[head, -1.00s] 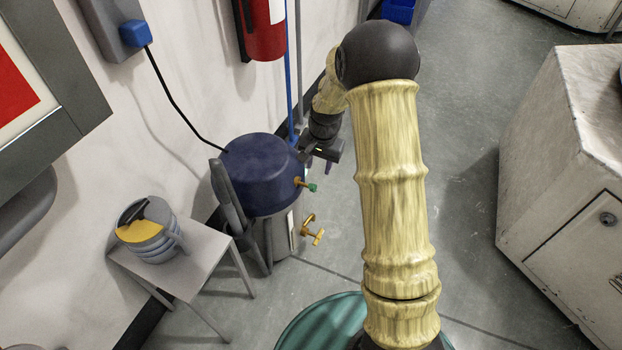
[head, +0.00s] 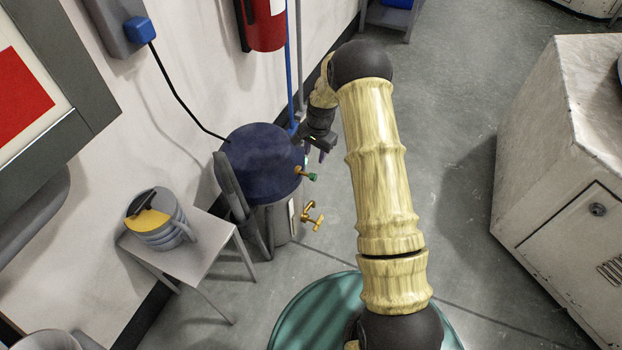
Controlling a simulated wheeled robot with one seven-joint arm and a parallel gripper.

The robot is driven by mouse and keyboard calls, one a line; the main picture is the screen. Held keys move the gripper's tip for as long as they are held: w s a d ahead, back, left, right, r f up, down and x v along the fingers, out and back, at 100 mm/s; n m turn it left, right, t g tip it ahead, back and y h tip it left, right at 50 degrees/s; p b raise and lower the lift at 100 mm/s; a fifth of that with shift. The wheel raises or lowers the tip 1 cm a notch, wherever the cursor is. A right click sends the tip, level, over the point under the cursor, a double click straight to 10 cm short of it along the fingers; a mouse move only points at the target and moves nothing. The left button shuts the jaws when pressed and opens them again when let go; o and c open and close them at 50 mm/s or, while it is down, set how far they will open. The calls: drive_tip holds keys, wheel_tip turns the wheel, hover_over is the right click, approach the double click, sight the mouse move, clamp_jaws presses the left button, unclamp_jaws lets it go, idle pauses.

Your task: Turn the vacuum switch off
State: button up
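A drum-shaped machine (head: 262,165) with a dark blue lid and grey body stands on the floor by the wall; I take it to be the vacuum. A black cable runs from it to a blue plug (head: 139,29) at a grey wall box. A green-tipped brass fitting (head: 307,174) and a brass tap (head: 313,214) show on its right side. I cannot make out the switch. My gripper (head: 316,152) is at the lid's right edge, by the wall-side pipes. Its fingertips are small and dark, and I cannot tell whether they touch the machine.
A grey stool (head: 205,250) at the left holds a ribbed grey container (head: 158,222) with a yellow top. A red extinguisher (head: 264,24) hangs on the wall. A white cabinet (head: 560,150) stands at the right. A teal round surface (head: 300,325) is at the bottom. The floor between is open.

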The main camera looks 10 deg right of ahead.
sight(313, 177)
drive_tip(key=f, duration=0.5)
drive_tip(key=f+b, duration=0.1)
drive_tip(key=f, duration=0.4)
drive_tip(key=w+a+f, duration=0.1)
drive_tip(key=f, duration=0.4)
drive_tip(key=shift+b, duration=0.35)
clamp_jaws()
